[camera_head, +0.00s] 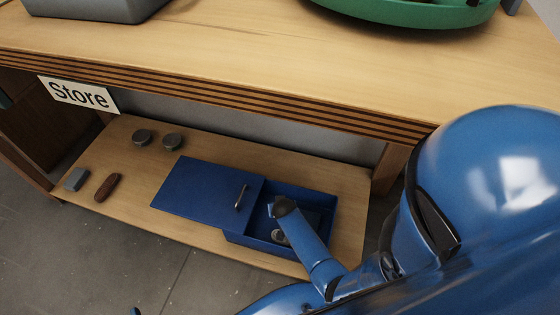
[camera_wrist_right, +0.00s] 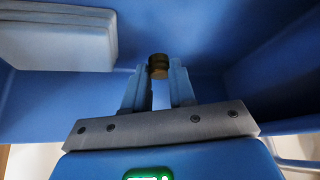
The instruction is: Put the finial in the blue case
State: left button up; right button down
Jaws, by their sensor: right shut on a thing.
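The blue case (camera_head: 325,215) stands open on the lower shelf, with its blue lid (camera_head: 205,188) drawn to the left. My right arm reaches into it from the right. In the right wrist view my right gripper (camera_wrist_right: 158,78) is shut on a small dark brassy round piece, the finial (camera_wrist_right: 158,62), at its fingertips. Blue walls of the case surround it there; I cannot tell whether the finial touches the case floor. In the head view my right arm hides the finial. My left gripper is not in view.
A pale block (camera_wrist_right: 55,42) lies in the case, left of the gripper in the wrist view. On the shelf's left are two dark round pieces (camera_head: 142,137), a grey block (camera_head: 75,179) and a brown piece (camera_head: 107,187). The tabletop (camera_head: 300,65) overhangs the shelf.

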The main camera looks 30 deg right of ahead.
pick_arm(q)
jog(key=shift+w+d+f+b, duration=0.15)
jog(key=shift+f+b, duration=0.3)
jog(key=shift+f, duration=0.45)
pick_arm(e)
jog(key=shift+f, duration=0.95)
jog(key=shift+f, duration=0.15)
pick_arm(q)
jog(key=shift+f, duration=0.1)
pick_arm(e)
jog(key=c, duration=0.9)
grip_release()
